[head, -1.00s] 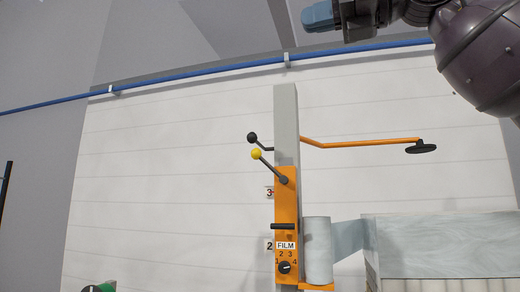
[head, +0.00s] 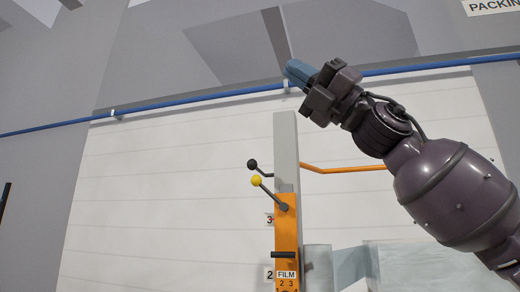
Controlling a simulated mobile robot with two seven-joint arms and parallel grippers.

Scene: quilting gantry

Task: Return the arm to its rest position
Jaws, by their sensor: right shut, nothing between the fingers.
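My right gripper (head: 299,72) is in the upper middle of the head view, at the end of my dark purple right arm, which comes in from the lower right. Its blue fingertips are together and hold nothing. It shows in front of the wall and the blue pipe, above the top of the grey post (head: 286,150). My left gripper is not in the head view.
An orange rod (head: 335,169) runs right, partly behind my arm. A film roll (head: 318,268) stands lower right. A blue pipe (head: 200,98) crosses the wall.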

